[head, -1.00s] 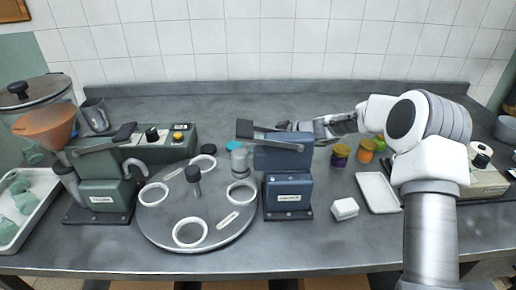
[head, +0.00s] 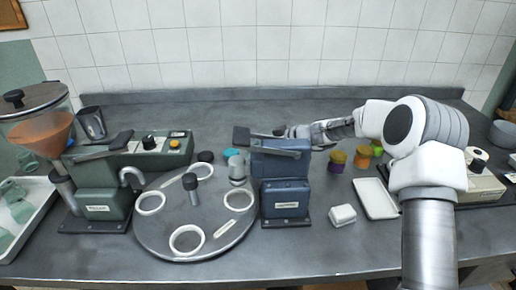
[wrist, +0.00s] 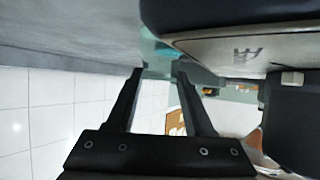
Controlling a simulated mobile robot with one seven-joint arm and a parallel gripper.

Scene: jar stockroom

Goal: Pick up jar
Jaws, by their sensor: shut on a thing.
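My gripper (wrist: 158,68) is shut on a teal thing, which seems to be the jar (wrist: 160,56); only a small part shows between the fingertips in the wrist view. In the head view my arm reaches left behind the blue machine (head: 285,180), which hides the fingertips. A teal lid (head: 230,153) shows just left of that machine, behind a grey metallic cylinder (head: 237,169). I cannot tell from the head view whether the fingers touch this lid.
The round turntable (head: 205,262) with white rings stands left of the blue machine. Two small jars, one purple and yellow (head: 337,160) and one orange (head: 362,158), stand right of it. A white tray (head: 376,198) and white box (head: 343,215) lie nearer. The bench's back is clear.

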